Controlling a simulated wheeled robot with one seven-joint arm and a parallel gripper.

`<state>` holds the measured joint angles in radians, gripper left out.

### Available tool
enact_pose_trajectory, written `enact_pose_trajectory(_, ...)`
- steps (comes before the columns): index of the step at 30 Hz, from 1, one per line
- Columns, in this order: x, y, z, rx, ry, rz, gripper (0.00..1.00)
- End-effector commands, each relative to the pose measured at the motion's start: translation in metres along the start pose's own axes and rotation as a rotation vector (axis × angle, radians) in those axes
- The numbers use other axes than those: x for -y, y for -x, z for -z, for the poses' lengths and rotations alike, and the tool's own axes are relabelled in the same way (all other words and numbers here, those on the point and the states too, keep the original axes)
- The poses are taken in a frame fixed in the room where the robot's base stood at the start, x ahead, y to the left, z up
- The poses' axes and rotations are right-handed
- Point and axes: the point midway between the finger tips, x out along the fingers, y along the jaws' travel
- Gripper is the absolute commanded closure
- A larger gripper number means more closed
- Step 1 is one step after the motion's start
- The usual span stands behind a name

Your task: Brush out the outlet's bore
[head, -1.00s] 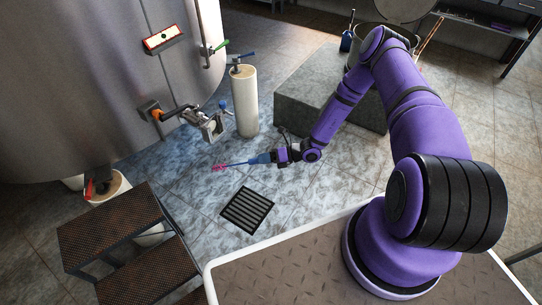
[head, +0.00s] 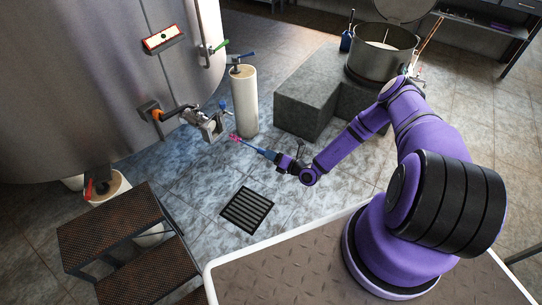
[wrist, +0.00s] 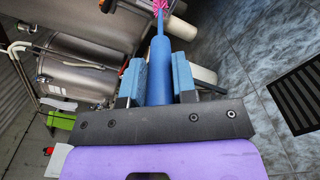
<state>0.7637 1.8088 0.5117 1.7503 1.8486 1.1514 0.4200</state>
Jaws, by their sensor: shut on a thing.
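My gripper (head: 280,159) is shut on the blue handle of a brush (head: 258,150). The brush points up and to the left, its pink bristles at the far end. In the wrist view the blue handle (wrist: 160,72) lies between the two blue jaw pads, and the bristles are cut off by the top edge. The tank's outlet (head: 209,128) is a metal valve fitting on the lower tank wall, with an orange part behind it. The bristles are just right of the outlet's end in the head view and appear apart from it. The inside of the bore is not visible.
The large steel tank (head: 90,80) fills the left. A white cylinder (head: 244,100) stands close behind the brush tip. A grey stepped block (head: 305,105) bears a steel pot (head: 380,62). Rusty steps (head: 105,222) stand at front left. Floor around the drain grate (head: 247,210) is clear.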

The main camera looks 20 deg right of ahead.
Motion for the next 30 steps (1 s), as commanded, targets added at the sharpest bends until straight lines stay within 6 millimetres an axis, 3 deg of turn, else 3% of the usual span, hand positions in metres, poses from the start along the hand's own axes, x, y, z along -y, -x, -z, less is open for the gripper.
enact_pose_trajectory(30, 0.0, -0.063, -0.001, -0.001, -0.001, -0.001, 0.98)
